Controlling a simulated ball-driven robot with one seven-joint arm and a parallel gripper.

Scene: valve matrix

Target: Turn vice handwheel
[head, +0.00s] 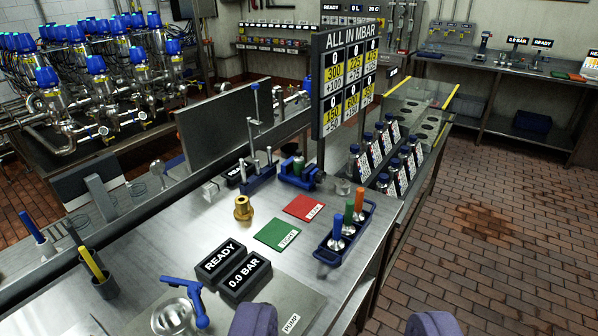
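A small blue vice (297,174) stands on the steel workbench (165,240), near its back edge in the middle of the picture. Something small and greenish shows at its jaws; its handwheel is too small to make out clearly. The two purple-grey fingers of my gripper (342,324) show at the bottom edge, wide apart with nothing between them. My gripper is open and well short of the vice, on the near side.
Between lie a brass fitting (243,208), a red mat (304,208), a green mat (277,235), black displays (243,279) and a blue tray (345,232) with coloured-handled tools. A pressure board (347,75) rises behind. Brick floor (490,250) at the right is clear.

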